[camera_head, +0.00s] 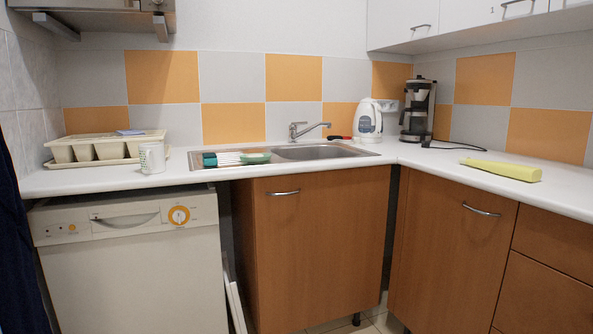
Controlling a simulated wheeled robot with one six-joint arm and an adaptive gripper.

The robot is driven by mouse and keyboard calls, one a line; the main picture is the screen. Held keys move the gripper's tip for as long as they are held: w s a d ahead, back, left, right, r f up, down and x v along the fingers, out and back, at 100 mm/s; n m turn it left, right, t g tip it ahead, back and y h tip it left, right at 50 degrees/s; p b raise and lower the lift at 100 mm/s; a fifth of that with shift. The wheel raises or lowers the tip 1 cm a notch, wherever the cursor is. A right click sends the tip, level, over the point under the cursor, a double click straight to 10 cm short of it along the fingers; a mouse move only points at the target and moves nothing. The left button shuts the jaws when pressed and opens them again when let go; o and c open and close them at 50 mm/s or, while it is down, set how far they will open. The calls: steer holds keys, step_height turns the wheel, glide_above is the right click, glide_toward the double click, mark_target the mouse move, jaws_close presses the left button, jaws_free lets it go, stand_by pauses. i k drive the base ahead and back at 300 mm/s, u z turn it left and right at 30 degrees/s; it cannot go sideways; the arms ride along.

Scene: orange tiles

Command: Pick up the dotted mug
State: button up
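A small white mug (152,158) with a faint pattern stands upright on the left counter, above the dishwasher. The pattern is too small to make out clearly as dots. It is in front of a cream cutlery tray and left of the sink. No other mug shows. My gripper is not in view.
The cream tray (105,149) is close behind the mug. A sink (322,152) with a tap (305,131) and a green-and-white rack or brush (237,158) lies right of it.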

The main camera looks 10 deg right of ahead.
mark_target(152, 154)
steer(key=k, duration=0.6)
steer(key=z, duration=0.1)
steer(key=i, duration=0.95)
steer(key=u, duration=0.65)
steer(key=i, duration=0.9)
steer(key=u, duration=1.05)
